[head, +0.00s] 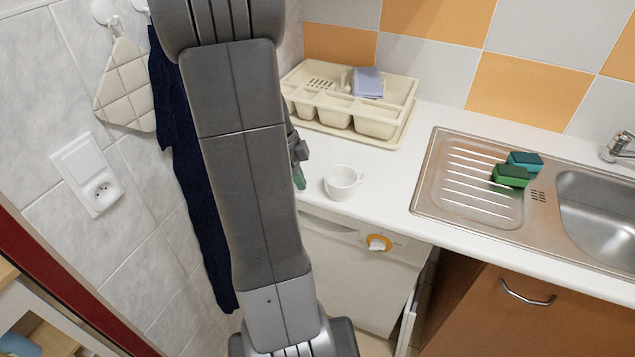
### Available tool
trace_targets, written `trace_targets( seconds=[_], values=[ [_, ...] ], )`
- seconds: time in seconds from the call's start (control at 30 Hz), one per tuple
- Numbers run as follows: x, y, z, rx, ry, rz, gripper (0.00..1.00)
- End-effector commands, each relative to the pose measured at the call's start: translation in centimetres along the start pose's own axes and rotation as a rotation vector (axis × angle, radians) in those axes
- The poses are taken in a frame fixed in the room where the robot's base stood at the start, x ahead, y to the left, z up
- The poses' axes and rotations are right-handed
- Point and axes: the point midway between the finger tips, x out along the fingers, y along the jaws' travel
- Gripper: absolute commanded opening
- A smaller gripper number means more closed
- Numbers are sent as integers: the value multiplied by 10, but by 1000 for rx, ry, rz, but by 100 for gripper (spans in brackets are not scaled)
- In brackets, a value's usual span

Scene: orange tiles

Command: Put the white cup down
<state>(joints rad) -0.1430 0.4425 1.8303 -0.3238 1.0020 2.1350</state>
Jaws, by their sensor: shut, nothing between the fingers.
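The white cup (341,182) stands upright on the white counter (385,165), near its front edge. Its handle is on the right side. My gripper (299,178) shows only in part at the right edge of my arm, just left of the cup. Its visible tip is green and points down. The gripper is shut and empty, and a small gap shows between it and the cup. Most of the gripper is hidden behind my arm.
A cream dish rack (400,118) with a folded bluish cloth (367,82) stands behind the cup. A steel sink (432,200) with two green sponges (511,176) is to the right. Free counter lies between cup and sink. A tiled wall (150,240) is at left.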

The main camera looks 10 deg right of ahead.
Motion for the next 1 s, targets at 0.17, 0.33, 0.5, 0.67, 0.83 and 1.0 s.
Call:
trace_targets(
  seconds=[0.17,0.33,0.5,0.67,0.83,1.0],
  values=[
    [16,0,-19,4,-1,1,0],
    [21,1,-34,3,-1,1,0],
    [24,1,-38,2,-1,1,0],
    [24,0,-38,1,-1,0,0],
    [24,0,-39,1,-1,0,0],
    [30,0,-53,5,-2,-1,0]
  ],
)
